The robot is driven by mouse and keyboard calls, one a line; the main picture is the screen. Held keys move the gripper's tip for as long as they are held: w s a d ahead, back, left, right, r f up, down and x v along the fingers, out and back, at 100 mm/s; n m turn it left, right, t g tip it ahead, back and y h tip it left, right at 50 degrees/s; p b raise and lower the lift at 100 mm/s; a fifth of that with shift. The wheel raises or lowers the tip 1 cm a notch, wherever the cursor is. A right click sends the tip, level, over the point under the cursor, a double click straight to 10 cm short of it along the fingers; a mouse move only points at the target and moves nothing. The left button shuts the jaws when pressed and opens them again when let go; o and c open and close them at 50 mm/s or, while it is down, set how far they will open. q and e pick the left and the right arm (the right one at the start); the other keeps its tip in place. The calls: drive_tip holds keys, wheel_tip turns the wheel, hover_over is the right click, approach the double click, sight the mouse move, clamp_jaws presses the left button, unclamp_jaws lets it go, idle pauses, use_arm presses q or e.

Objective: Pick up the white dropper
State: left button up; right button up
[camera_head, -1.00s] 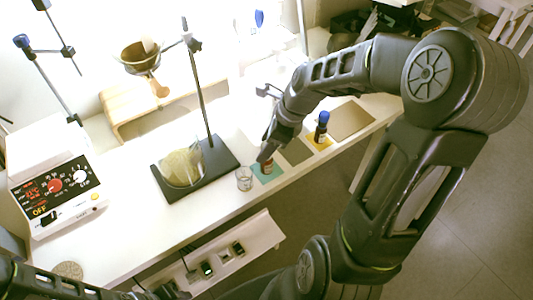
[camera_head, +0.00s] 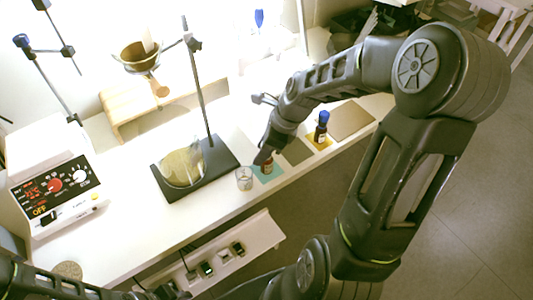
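My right gripper (camera_head: 262,158) reaches down over a small brown bottle (camera_head: 267,169) on a teal mat (camera_head: 272,177). Its fingertips are at the bottle's top and hide it. I cannot tell whether they are closed on anything. I cannot make out a white dropper; the top of the bottle is hidden by the gripper. A second bottle with a blue top (camera_head: 322,122) stands on a yellow mat (camera_head: 325,145) to the right. My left arm shows along the bottom left edge, and the state of its gripper is unclear.
A small glass beaker (camera_head: 244,180) stands just left of the teal mat. A white hotplate device (camera_head: 60,195) is at left. The front of the white table is clear.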

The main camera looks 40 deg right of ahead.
drive_tip(key=c, duration=0.4)
drive_tip(key=shift+c, duration=0.2)
wheel_tip(320, 180, up, 10)
idle(0.4)
idle(0.5)
